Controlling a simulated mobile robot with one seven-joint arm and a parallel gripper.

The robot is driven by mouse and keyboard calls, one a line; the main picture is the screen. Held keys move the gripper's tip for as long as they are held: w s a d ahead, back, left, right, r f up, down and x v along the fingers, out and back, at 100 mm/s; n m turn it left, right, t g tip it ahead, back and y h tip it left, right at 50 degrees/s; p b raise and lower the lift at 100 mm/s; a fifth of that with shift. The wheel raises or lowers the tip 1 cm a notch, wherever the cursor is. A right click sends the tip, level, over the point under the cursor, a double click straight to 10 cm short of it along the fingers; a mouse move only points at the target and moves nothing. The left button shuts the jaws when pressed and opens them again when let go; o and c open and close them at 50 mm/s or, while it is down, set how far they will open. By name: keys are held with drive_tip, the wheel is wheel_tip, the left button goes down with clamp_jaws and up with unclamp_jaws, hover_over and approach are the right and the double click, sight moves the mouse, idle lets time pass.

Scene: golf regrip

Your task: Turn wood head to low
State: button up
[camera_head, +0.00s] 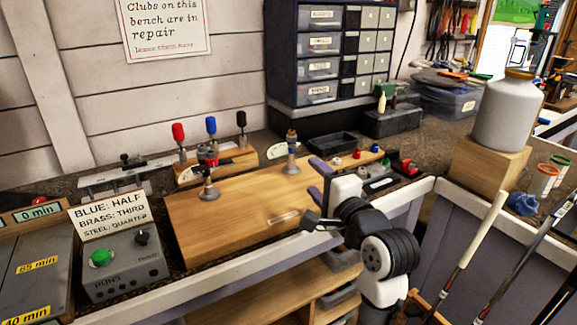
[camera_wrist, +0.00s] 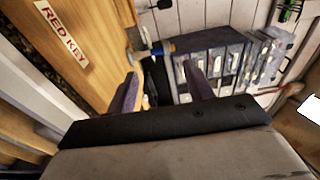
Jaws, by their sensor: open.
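I cannot make out a part that is clearly the wood head or a "low" mark. My gripper (camera_head: 314,180) is open and empty just right of the right fitting, above the board's right edge. In the wrist view, a blue-and-brass fitting (camera_wrist: 158,48) shows beyond my gripper (camera_wrist: 163,80), apart from its purple fingers.
Red, blue and black-handled keys (camera_head: 211,128) stand in a wooden rack behind the board. A grey box (camera_head: 122,262) with a green knob is at left. A drawer cabinet (camera_head: 332,50) stands behind. A white jar (camera_head: 508,110) and leaning club shafts (camera_head: 478,235) are at right.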

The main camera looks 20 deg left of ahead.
sight(288, 151)
drive_tip(key=p+x, duration=0.2)
drive_tip(key=x, duration=1.1)
drive_tip(key=shift+w+a, duration=0.2)
drive_tip(key=shift+a, duration=0.15)
drive_tip(key=shift+p, duration=0.35)
clamp_jaws()
